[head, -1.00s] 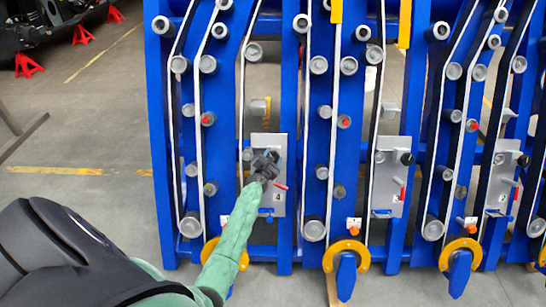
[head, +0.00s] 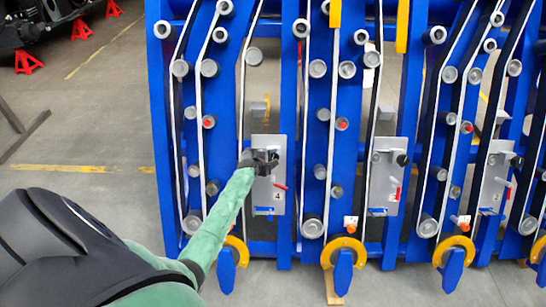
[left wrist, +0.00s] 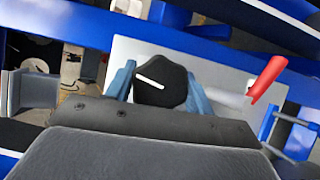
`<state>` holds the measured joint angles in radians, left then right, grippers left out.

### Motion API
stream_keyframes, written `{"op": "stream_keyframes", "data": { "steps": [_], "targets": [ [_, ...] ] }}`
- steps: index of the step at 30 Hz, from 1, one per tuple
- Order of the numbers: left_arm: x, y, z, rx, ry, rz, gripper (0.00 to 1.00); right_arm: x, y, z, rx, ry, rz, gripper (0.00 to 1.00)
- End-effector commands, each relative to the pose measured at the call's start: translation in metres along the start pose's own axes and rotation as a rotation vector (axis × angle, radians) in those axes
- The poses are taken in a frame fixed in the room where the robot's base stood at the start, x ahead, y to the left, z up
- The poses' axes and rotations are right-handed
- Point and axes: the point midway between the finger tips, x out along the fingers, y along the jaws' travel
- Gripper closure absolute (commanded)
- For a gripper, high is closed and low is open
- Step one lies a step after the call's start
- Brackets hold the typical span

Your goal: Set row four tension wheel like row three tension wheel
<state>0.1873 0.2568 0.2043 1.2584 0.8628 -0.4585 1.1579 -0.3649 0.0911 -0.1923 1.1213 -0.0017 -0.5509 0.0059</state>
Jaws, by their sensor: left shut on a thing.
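The row four tension wheel (left wrist: 160,84) is a black knob with a white mark, on the grey plate labelled 4 (head: 278,203). My left gripper (head: 272,160) is shut on this wheel in the head view. In the left wrist view the bluish fingers (left wrist: 160,88) sit on both sides of the knob, and its white mark slants slightly down to the right. The row three tension wheel (head: 402,160) is a black knob on the plate to the right (head: 382,180); its mark is too small to read. My right gripper is not in view.
A red lever (left wrist: 268,78) sticks out beside the held wheel, tilted; row three's red lever (head: 398,194) looks nearly upright. Blue frame beams, rollers and belts surround the plates. Yellow half-rings (head: 345,250) stand below. Open floor (head: 80,210) lies at the left.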

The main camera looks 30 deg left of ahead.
Motion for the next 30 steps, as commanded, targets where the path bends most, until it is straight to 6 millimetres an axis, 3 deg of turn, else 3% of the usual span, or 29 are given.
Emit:
{"op": "stream_keyframes", "data": {
  "steps": [12,23,24,27,30],
  "targets": [
    [0.0,-0.002,0.001,0.092,0.0,-0.055,0.7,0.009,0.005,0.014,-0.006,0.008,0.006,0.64],
    [0.0,-0.002,0.0,0.094,0.0,-0.057,0.7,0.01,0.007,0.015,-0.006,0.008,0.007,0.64],
    [0.0,-0.002,0.0,0.094,0.0,-0.057,0.43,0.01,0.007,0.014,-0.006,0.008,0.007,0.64],
    [0.0,-0.002,0.0,0.094,0.0,-0.056,0.25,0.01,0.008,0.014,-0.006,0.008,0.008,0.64],
    [0.0,-0.001,0.0,0.094,0.0,-0.056,0.25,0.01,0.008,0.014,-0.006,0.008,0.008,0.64]
  ]
}}
